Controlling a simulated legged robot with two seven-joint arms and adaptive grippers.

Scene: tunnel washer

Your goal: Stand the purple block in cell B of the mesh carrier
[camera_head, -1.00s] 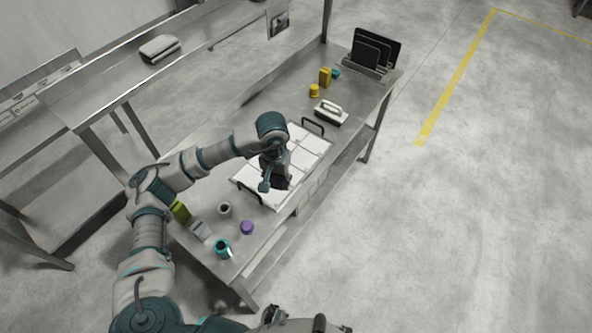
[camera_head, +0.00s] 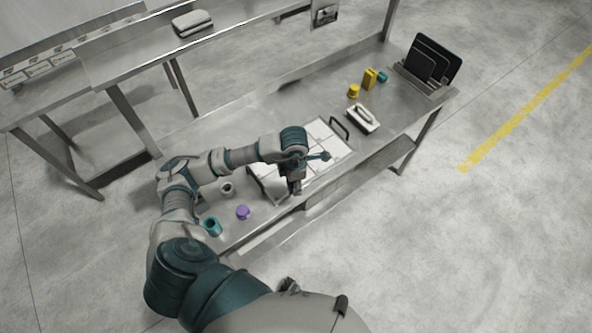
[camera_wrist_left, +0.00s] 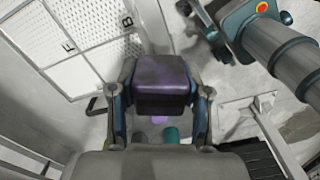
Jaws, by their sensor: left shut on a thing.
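My left gripper (camera_head: 296,187) is shut on the purple block (camera_wrist_left: 163,85), with one finger on each side of it in the left wrist view. In the head view the gripper hangs at the near edge of the white mesh carrier (camera_head: 325,137), and I cannot make out the block there. In the wrist view the carrier's mesh wall (camera_wrist_left: 88,18) is at the upper left. The labels B and F show on its rim, B nearer the block. The block looks apart from the cells. A dark part that may be my right gripper (camera_wrist_left: 205,25) shows at the top, jaws unclear.
A purple round piece (camera_head: 243,212), a teal cup (camera_head: 212,226) and a grey ring (camera_head: 227,188) stand on the near-left table. Black carrier handles (camera_head: 340,128) stick up. A white-handled brush (camera_head: 363,118), yellow pieces (camera_head: 369,79) and a black rack (camera_head: 432,60) are farther back.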

